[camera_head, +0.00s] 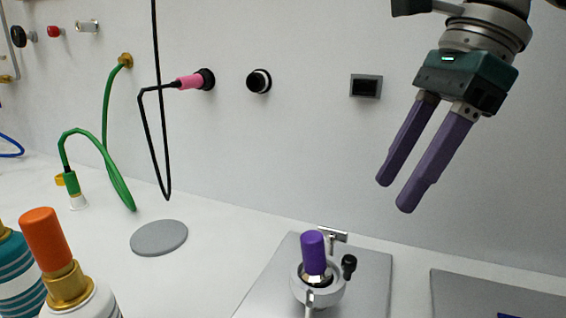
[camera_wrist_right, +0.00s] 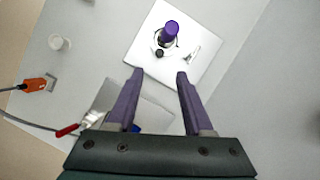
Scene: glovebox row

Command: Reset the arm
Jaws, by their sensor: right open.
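My right gripper (camera_head: 394,193) hangs from the upper right in the head view, with two purple fingers pointing down and to the left. Its fingers are apart with nothing between them. The gripper (camera_wrist_right: 158,76) also shows open in the right wrist view. Below and to the left of it, a purple-topped piece (camera_head: 313,252) stands upright in a round grey holder (camera_head: 318,295) on a grey plate (camera_head: 372,270). The purple-topped piece also shows beyond the fingertips in the right wrist view (camera_wrist_right: 171,29). My left gripper is not in view.
Orange-capped bottle (camera_head: 47,240) stands at front left. A grey disc (camera_head: 159,238) lies near a green hose (camera_head: 107,110). A pink-handled black cable (camera_head: 188,82) hangs from the wall. Another plate (camera_head: 480,296) lies at right. Air around the right gripper is clear.

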